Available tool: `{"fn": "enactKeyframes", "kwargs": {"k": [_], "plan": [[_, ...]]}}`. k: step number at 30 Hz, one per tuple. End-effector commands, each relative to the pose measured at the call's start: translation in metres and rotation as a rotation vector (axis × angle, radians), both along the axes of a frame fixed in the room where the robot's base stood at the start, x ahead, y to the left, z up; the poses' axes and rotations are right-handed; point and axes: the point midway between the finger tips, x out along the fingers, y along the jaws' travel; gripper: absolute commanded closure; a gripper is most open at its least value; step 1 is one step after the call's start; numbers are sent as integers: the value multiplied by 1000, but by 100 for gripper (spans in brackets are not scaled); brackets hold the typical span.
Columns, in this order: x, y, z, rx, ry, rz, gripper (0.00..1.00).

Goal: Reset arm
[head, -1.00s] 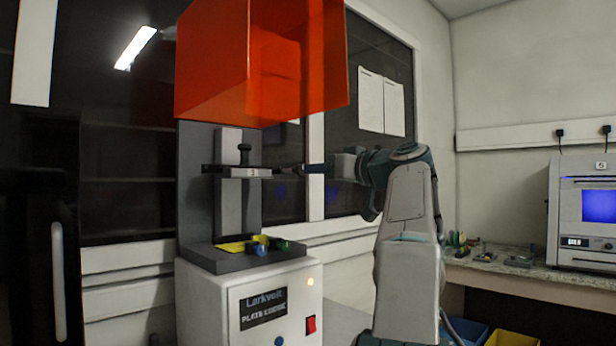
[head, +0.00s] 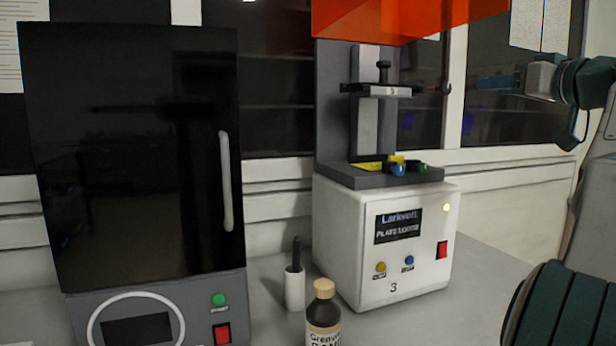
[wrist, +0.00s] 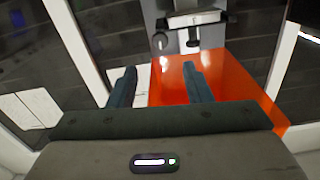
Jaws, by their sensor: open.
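A gap shows between the fingertips and the dark knob (head: 446,88) at the bar's right end. In the wrist view my gripper (wrist: 158,70) has its two fingers apart with nothing between them. Beyond the fingers are the orange cover (wrist: 220,95) and the crossbar (wrist: 195,19). My arm runs down the right edge of the head view.
The white plate machine (head: 345,235) stands on a grey counter (head: 470,290). Left of it are a black-doored unit (head: 130,150), a white holder with a dark rod (head: 294,288) and a brown bottle (head: 323,312). The raised orange cover (head: 400,18) overhangs the machine.

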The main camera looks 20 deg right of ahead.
Motion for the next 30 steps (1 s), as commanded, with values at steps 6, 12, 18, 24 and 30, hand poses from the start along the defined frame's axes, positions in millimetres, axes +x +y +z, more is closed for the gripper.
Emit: {"fn": "enactKeyframes", "kwargs": {"k": [6, 12, 18, 24, 30], "plan": [[23, 21, -2, 73, 80, 17, 55], [66, 90, -35, 238, 333, 40, 55], [75, 176, -86, 324, 623, 43, 55], [44, 258, -136, 303, 895, 28, 55], [-18, 321, -182, 181, 1124, 7, 55]]}}
